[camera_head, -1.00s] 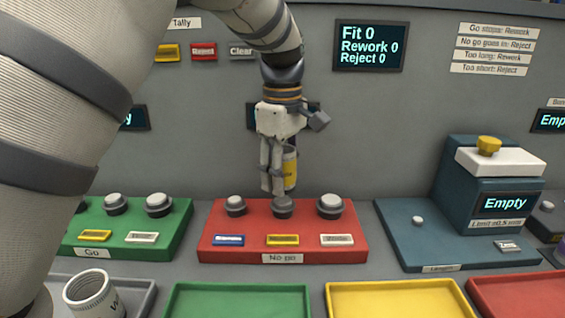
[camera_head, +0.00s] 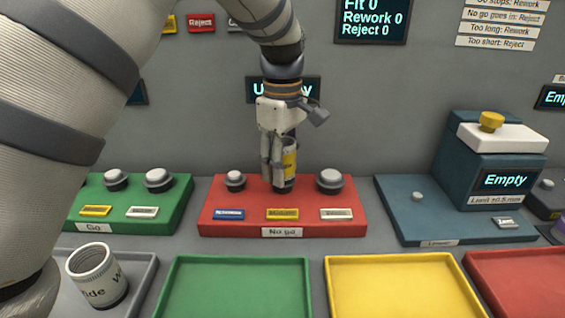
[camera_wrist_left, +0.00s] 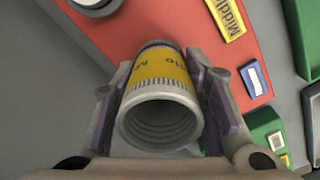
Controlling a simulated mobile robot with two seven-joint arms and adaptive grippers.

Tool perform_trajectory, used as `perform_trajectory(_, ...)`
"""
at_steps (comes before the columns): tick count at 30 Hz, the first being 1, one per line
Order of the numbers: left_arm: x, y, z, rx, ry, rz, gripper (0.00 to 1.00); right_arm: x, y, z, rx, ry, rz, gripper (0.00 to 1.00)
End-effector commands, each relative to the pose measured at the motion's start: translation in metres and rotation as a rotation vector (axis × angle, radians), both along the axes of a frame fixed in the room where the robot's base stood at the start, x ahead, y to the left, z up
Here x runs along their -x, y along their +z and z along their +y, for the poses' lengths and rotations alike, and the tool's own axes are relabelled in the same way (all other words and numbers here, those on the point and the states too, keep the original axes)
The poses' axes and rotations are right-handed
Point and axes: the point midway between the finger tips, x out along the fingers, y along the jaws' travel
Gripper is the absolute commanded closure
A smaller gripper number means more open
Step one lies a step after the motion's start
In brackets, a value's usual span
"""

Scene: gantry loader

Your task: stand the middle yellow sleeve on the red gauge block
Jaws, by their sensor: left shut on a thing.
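The middle yellow sleeve (camera_head: 289,158), a pale tube with a yellow band, is upright in my left gripper (camera_head: 277,172) at the red gauge block (camera_head: 226,199). In the left wrist view, the fingers close on both sides of the sleeve (camera_wrist_left: 160,72) and its ribbed open end faces the camera. The sleeve's lower end is at the block's middle post (camera_head: 283,187), which is mostly hidden. I cannot tell how far down over the post it sits. My right gripper is not in view.
A white "Wide" sleeve (camera_head: 98,273) stands in a grey tray at lower left. The green gauge block (camera_head: 185,197) is left of the red one. A blue length gauge (camera_head: 400,222) is to the right. Green (camera_head: 238,290), yellow (camera_head: 400,288) and red trays line the front.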

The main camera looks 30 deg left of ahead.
Motion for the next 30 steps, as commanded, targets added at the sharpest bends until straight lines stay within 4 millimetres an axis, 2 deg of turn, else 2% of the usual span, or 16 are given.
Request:
perform_trajectory(9,0.000,-0.002,0.000,0.000,0.000,-0.002,1.00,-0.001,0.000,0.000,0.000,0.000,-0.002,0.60)
perform_trajectory(10,0.000,-0.002,0.000,0.000,0.000,-0.002,0.58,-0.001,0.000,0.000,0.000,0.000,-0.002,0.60)
perform_trajectory(13,0.000,-0.002,0.000,0.000,0.000,-0.002,0.37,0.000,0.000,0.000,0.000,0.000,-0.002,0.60)
perform_trajectory(23,0.000,0.001,0.000,0.000,0.000,-0.001,0.37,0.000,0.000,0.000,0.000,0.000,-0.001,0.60)
perform_trajectory(26,-0.001,0.018,0.000,-0.002,0.000,-0.006,0.37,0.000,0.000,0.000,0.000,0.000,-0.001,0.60)
perform_trajectory(30,-0.001,0.057,0.000,-0.001,-0.001,-0.007,0.37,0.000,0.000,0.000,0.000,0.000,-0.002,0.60)
